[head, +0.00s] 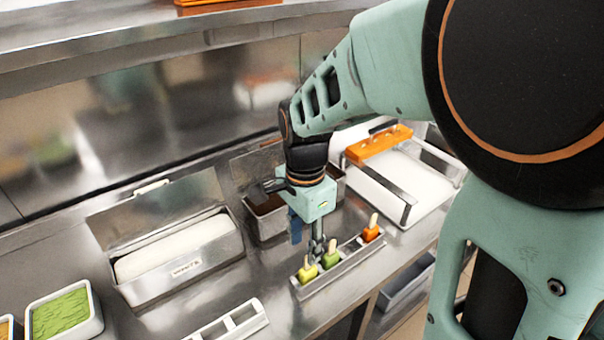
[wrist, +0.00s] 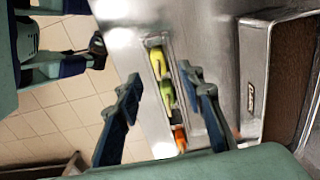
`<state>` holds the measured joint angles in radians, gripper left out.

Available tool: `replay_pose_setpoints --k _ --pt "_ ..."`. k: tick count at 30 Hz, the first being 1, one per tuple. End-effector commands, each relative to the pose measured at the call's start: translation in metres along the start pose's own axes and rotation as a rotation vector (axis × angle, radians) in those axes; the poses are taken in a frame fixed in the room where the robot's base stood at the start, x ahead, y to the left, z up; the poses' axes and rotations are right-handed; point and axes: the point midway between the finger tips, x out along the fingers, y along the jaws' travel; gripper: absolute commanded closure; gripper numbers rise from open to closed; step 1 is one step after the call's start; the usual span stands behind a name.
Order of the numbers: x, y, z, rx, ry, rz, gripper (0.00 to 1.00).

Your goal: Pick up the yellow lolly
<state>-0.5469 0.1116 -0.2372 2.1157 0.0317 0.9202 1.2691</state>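The yellow lolly (head: 307,272) stands stick-up in a narrow metal rack (head: 345,264), at its near-left end. It also shows in the wrist view (wrist: 156,60), at the upper end of the rack. A green lolly (head: 330,258) stands beside it, and an orange lolly (head: 371,231) is at the far-right end. My gripper (head: 318,248) points down above the rack, close to the green and yellow lollies. In the wrist view my gripper (wrist: 159,80) is open, fingers apart on either side of the rack, with nothing held.
A lidded steel tub (head: 185,262) of white stuff stands left. A brown-filled tub (head: 265,215) is behind my gripper. A white tray with an orange-handled tool (head: 380,142) is at back right. An empty slotted holder (head: 230,324) lies in front. The counter edge is close to the rack.

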Motion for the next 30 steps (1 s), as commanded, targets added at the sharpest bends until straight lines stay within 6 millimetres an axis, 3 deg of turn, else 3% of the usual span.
replay_pose_setpoints --k 8,15,25,30 --pt "0.024 0.002 -0.002 0.0 -0.001 0.001 0.65" --pt "0.059 0.005 -0.006 0.0 -0.001 0.002 0.65" --pt "0.068 0.004 -0.006 -0.001 0.0 -0.003 0.65" --pt "0.068 0.004 -0.006 -0.001 0.0 -0.003 0.81"
